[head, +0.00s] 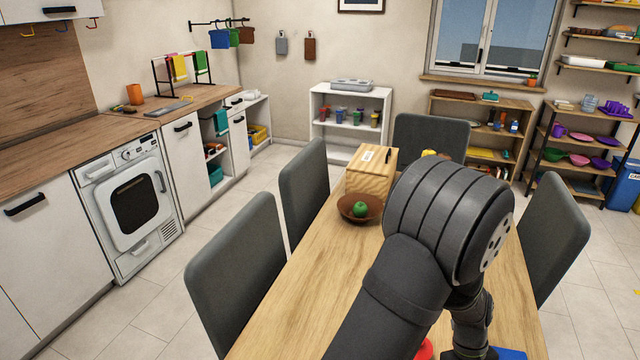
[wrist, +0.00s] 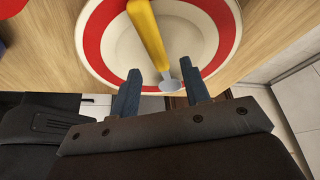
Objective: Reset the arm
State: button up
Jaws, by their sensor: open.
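My gripper (wrist: 160,67) is open, with its two dark fingers apart in the wrist view. A utensil with a yellow handle (wrist: 146,32) and a grey metal end shows between the fingers; I see no finger touching it. It lies over a white bowl or plate with a red band (wrist: 225,38). In the head view my dark arm bends over the wooden table (head: 290,290), and it hides my gripper and the red-banded dish.
Grey chairs (head: 238,270) surround the table. A red thing (head: 424,350) and a blue thing (head: 510,353) show near the lower edge. The table's left side is clear.

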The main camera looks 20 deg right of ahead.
jog(key=shift+x, duration=1.1)
notch_tip(320, 180, up, 8)
jog(key=shift+w+r, duration=0.1)
jog(key=w+d+n+h, duration=0.2)
jog(key=w+d+n, duration=0.4)
jog(key=w, duration=0.5)
jog(key=w+d+n+t+h, duration=0.1)
jog(key=w+d+n+h, duration=0.1)
jog(key=w+d+n, duration=0.4)
jog(key=w+d+f, duration=0.1)
jog(key=w+d, duration=0.4)
jog(key=shift+w+d+h, duration=0.15)
jog(key=shift+w+h, duration=0.05)
jog(key=shift+h, duration=0.1)
jog(key=shift+r, duration=0.1)
